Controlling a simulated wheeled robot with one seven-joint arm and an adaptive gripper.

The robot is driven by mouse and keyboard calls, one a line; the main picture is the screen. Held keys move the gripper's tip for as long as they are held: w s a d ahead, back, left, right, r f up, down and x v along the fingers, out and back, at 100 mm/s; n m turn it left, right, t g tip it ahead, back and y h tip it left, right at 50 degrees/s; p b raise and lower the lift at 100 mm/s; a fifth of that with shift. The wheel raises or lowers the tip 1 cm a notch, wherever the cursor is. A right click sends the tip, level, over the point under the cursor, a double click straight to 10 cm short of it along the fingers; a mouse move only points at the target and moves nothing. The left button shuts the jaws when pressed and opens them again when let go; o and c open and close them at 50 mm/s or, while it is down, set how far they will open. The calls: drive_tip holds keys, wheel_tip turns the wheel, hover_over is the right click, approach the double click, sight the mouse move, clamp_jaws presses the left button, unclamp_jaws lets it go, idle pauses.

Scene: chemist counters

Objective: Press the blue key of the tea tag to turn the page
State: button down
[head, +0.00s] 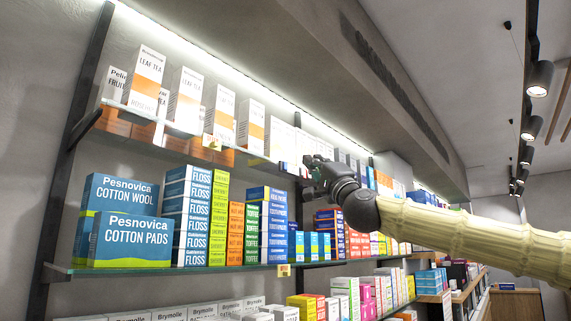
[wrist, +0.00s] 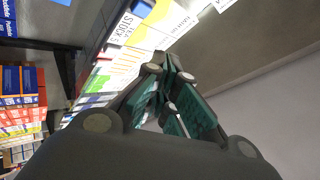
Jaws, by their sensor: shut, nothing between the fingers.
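My gripper (head: 309,162) is at the front edge of the upper shelf in the head view, its fingers together and empty. In the wrist view the closed fingers (wrist: 168,68) point towards a white and yellow electronic tag (wrist: 128,27) with the word "STOCK" on it. A blue patch (wrist: 143,8), seemingly the blue key, shows at the tag's upper edge, cut by the frame. The fingertips look apart from it. In the head view a small tag (head: 284,167) shows on the shelf edge just left of my gripper, too small to read.
White and orange leaf tea boxes (head: 146,77) stand on the upper shelf (head: 185,143). Another small tag (head: 211,142) is farther left. Cotton boxes (head: 130,240) and floss boxes (head: 194,215) fill the shelf below. The space in front of the shelves looks free.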

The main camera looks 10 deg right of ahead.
sight(285, 166)
drive_tip(key=shift+w+a, duration=0.65)
drive_tip(key=shift+w, duration=0.15)
drive_tip(key=shift+w+a, duration=0.6)
drive_tip(key=shift+w, duration=0.2)
drive_tip(key=shift+w+a, duration=0.1)
idle(0.4)
drive_tip(key=shift+w+a+b, duration=0.25)
drive_tip(key=shift+b, duration=0.1)
drive_tip(key=shift+w+a, duration=0.25)
drive_tip(key=shift+w, duration=0.1)
idle(1.0)
drive_tip(key=shift+s, duration=0.1)
idle(0.3)
drive_tip(key=shift+s+d+b, duration=0.6)
drive_tip(key=shift+b, duration=0.1)
